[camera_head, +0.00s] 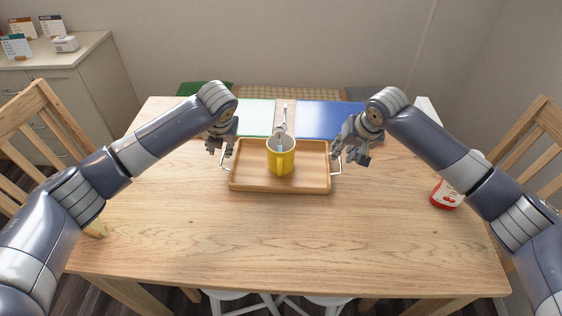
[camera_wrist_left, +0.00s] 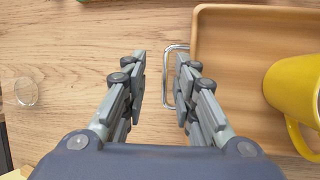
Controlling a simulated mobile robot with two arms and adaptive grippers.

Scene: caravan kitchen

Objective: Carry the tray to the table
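A wooden tray (camera_head: 250,185) with metal handles rests on the wooden table (camera_head: 280,240). A yellow mug (camera_head: 281,160) with something thin and pale standing in it is on the tray. My left gripper (camera_head: 221,150) is at the tray's left handle. In the left wrist view, the open left gripper (camera_wrist_left: 158,62) has its right finger beside the handle (camera_wrist_left: 176,75), with the tray (camera_wrist_left: 235,45) and mug (camera_wrist_left: 295,90) to the right. My right gripper (camera_head: 350,158) is at the tray's right handle; its fingers look apart, with nothing clearly between them.
Behind the tray lie a green-edged pale board (camera_head: 256,117) and a blue one (camera_head: 325,120). A red-and-white jar (camera_head: 446,194) stands at the right, near my right arm. A clear glass (camera_wrist_left: 24,92) shows in the left wrist view. The table's front is clear. Chairs stand around it.

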